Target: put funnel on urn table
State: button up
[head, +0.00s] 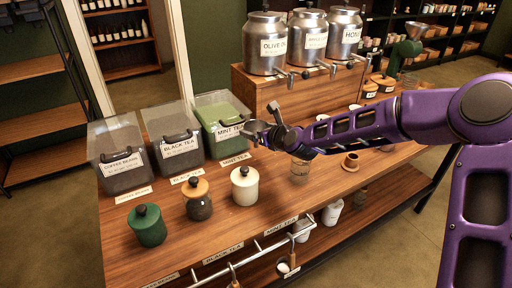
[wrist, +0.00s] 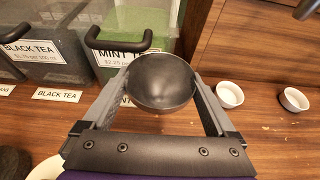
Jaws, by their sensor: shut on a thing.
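My gripper (head: 268,128) is shut on a round, dark grey metal bowl-shaped piece, which looks like the funnel (wrist: 162,84). In the wrist view my gripper (wrist: 163,92) has one finger on each side of it. The funnel is held above the wooden counter, in front of the mint tea bin (head: 222,118); any spout is hidden. The urn table (head: 262,90) is a raised wooden stand at the back of the counter. It carries three metal urns (head: 266,45) with taps at the front. Its front panel also shows in the wrist view (wrist: 255,40).
Bins of black tea (head: 172,140) and coffee beans (head: 118,158) stand at the left. White bowls (wrist: 230,94) are near the stand.

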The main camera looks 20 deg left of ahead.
aim_at(257, 146)
jog(key=shift+w+a+f, duration=0.25)
jog(key=shift+a+f, duration=0.1)
jog(key=shift+f, duration=0.2)
notch_tip(257, 146, down, 5)
jog(key=shift+s+f+b, duration=0.1)
jog(key=shift+b, duration=0.45)
jog(key=shift+a+f, duration=0.1)
jog(key=shift+f, duration=0.25)
jog(key=shift+f, duration=0.25)
jog(key=o, duration=1)
jog(key=shift+r, duration=0.15)
